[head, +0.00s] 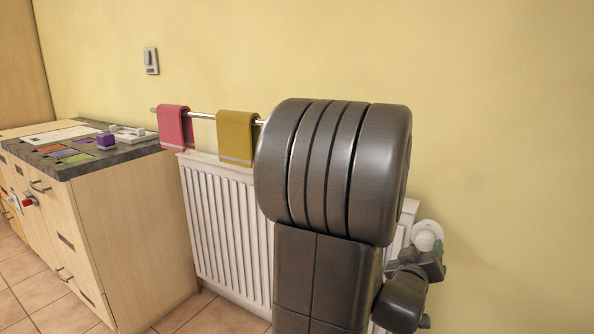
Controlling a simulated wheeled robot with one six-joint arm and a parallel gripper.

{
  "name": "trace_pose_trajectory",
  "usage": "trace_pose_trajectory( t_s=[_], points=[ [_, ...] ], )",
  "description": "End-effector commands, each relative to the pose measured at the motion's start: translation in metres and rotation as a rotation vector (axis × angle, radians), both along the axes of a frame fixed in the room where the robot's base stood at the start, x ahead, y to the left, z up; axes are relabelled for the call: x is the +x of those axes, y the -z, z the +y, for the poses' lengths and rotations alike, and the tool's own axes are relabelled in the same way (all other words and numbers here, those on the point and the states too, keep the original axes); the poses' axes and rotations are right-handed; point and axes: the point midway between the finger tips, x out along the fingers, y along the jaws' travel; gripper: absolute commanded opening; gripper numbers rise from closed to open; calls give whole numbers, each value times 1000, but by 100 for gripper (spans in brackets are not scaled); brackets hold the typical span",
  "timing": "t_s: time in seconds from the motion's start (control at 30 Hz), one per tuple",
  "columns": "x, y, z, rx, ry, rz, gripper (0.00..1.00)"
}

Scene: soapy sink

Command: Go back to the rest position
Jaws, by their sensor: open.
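My own arm, made of large dark grey links, fills the middle of the head view in front of the radiator. Smaller dark links of it show at the lower right. I see no gripper fingers; they are out of view or hidden behind the arm.
A wooden counter with a dark top (90,169) stands at the left, holding a purple block (106,141) and coloured patches. A white radiator (222,226) stands along the yellow wall. A pink towel (175,127) and a mustard towel (236,138) hang on a rail above it.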

Motion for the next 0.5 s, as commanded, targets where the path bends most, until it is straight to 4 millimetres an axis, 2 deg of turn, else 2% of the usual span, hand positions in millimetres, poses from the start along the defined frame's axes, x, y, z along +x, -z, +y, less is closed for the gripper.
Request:
trace_pose_trajectory(
  t_s=[0.23, 0.5],
  points=[
    [42, 5, -26, -4, 1, 0, 61],
    [39, 2, -23, -177, -1, 108, 61]
  ],
)
